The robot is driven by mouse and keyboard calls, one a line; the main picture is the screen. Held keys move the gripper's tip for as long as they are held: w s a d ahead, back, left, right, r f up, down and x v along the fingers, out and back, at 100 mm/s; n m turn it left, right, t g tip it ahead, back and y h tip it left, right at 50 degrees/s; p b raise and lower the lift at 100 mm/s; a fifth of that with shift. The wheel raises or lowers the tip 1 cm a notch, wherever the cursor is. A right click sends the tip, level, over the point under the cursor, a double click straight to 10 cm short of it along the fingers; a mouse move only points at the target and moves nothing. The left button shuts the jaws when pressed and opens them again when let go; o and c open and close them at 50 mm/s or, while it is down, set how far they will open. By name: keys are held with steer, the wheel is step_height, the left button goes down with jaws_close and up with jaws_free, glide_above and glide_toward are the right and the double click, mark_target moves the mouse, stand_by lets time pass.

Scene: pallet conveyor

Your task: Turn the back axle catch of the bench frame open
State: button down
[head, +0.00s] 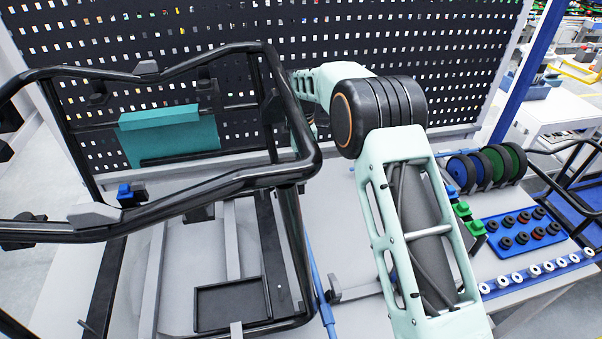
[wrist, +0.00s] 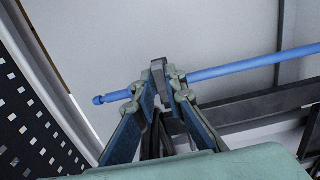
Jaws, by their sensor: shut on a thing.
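The bench frame (head: 318,160) is a black tubular frame standing on the bench in the head view. A blue axle (head: 319,285) runs along its right side, and the axle also crosses the wrist view (wrist: 240,66). In the wrist view, my gripper (wrist: 165,88) is shut on a small dark grey upright piece, the back axle catch (wrist: 158,70), at the axle. The catch's lower part is hidden between the fingers, so how far it is turned cannot be told. In the head view my gripper is hidden behind the frame and my arm.
A black perforated board (head: 440,60) stands behind the bench. A teal panel (head: 170,135) hangs inside the frame above a black tray (head: 232,304). A blue tray (head: 523,232) of round parts and coloured discs (head: 490,165) lie to the right of my arm.

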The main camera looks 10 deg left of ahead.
steer(key=shift+m, duration=0.4)
steer(key=m, duration=0.4)
steer(key=shift+m+b, duration=0.35)
steer(key=shift+m, duration=0.05)
steer(key=m, duration=0.5)
steer(key=shift+r, duration=0.1)
steer(key=m, duration=0.4)
steer(key=shift+m, duration=1.6)
steer(key=c, duration=2)
jaws_free()
